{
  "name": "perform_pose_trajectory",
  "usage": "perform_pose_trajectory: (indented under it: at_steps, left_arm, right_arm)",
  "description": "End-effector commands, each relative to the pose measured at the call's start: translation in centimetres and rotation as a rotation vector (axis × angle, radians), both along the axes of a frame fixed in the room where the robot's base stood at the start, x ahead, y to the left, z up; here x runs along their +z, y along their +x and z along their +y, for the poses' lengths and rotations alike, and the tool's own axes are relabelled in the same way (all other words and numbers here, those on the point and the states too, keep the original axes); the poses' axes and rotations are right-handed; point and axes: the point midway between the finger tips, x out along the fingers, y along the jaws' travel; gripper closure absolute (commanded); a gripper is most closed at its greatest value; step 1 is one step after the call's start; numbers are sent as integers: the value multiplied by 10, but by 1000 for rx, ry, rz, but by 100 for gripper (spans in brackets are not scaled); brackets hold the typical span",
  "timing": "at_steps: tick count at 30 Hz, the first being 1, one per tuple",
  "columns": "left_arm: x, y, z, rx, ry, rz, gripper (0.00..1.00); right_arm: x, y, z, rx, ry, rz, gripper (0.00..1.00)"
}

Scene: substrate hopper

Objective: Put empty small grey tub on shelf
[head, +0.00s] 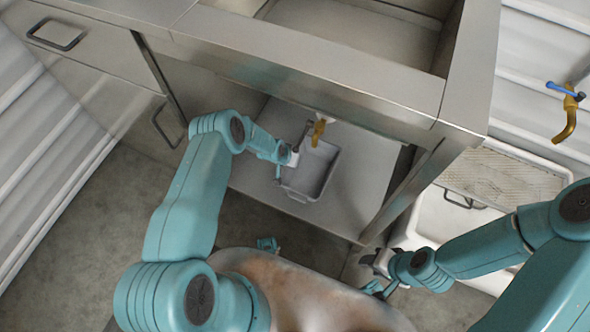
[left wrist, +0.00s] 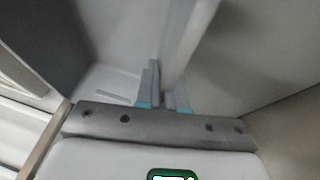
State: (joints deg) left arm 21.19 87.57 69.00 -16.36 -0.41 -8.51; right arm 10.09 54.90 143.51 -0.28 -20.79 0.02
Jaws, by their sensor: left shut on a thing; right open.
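The small grey tub (head: 308,192) is in the lower bay of the steel bench, over the shelf (head: 352,185). It looks empty, and I cannot tell whether its base touches the shelf. My left gripper (head: 291,157) is shut on the tub's left wall. In the left wrist view the left fingers (left wrist: 164,92) pinch a thin grey wall of the tub (left wrist: 186,45). My right gripper (head: 374,274) is open and empty, low in front of the bench's right post.
A brass tap (head: 318,132) hangs under the bench, just above the tub. The steel bench edge (head: 310,88) overhangs the shelf. At right are a white sink (head: 428,218) with a perforated tray (head: 497,178) and another brass tap with a blue handle (head: 566,118). A drawer with a handle (head: 55,35) is at left.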

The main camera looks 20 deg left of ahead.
Motion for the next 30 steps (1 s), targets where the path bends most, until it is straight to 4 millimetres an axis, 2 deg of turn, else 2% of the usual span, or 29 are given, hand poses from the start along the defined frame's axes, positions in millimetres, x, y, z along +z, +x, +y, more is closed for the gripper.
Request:
perform_pose_trajectory:
  at_steps: [6,19,20,21,22,30]
  left_arm:
    - [-34,2,-1,-1,0,-2,100]
    - [-37,4,-3,-2,1,-1,100]
    - [-36,4,-3,-2,1,1,82]
    - [-36,4,-3,-2,1,1,69]
    - [-36,4,-3,-2,1,1,66]
    - [-34,4,-3,-1,0,0,66]
  right_arm:
    - [-34,0,0,0,0,-1,57]
    - [-37,0,0,0,0,-1,57]
    - [-35,0,0,0,0,-1,57]
    - [-35,0,0,0,0,-1,57]
    - [-35,0,0,0,0,-1,57]
    - [-34,0,0,0,0,-1,57]
